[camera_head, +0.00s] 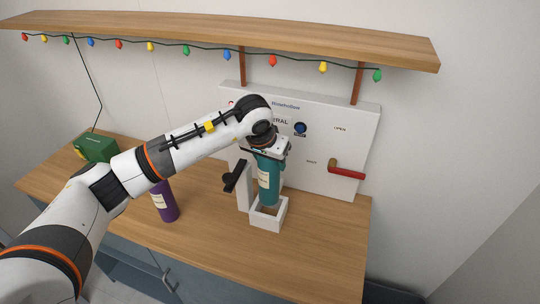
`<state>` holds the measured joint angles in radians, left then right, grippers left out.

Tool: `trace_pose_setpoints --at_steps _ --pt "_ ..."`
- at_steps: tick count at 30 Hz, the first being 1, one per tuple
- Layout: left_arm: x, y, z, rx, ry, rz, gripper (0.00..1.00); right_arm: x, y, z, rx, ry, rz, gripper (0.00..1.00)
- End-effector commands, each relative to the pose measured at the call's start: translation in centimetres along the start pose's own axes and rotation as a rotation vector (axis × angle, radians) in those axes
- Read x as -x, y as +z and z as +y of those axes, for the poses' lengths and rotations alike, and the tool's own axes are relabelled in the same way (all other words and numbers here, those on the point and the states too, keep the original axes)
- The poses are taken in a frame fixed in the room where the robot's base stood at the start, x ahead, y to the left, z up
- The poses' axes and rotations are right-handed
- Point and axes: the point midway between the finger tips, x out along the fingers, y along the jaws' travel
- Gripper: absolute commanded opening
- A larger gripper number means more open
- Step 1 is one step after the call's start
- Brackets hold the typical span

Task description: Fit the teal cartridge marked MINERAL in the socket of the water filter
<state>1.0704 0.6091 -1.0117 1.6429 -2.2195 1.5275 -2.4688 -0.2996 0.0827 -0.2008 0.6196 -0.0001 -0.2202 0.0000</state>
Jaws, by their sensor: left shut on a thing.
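The teal cartridge (269,182) stands roughly upright in my left gripper (268,152), which is shut around its upper end. A pale label shows on its side, but I cannot read it. The cartridge's lower end is at the white square socket (265,222) of the water filter. Part of the socket's opening shows in front of it. I cannot tell whether the lower end is inside the opening or just above it. The filter's white back panel (350,120) stands behind, partly hidden by my left arm. My right gripper is not in view.
A purple cartridge (163,203) stands on the wooden counter (215,255) to the left. A black handle (235,177) is beside the socket. A red lever (347,173) is on the panel near the words OPEN and SHUT. A green box (97,148) sits back left. A shelf (220,34) with lights hangs above.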

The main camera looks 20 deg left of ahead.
Motion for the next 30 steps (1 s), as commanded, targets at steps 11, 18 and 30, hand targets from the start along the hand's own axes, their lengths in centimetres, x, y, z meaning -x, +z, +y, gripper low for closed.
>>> trace_pose_setpoints --at_steps 11,18,30 --pt "-2.7 -1.1 0.0 -0.001 0.0 -0.003 0.03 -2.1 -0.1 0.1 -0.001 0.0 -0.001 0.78" --pt "-4.2 -1.7 0.0 -0.001 0.0 -0.002 0.03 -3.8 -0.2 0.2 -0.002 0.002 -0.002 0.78" --pt "-6.8 -2.8 0.0 -0.001 0.0 -0.002 0.03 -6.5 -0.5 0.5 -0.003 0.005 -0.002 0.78"
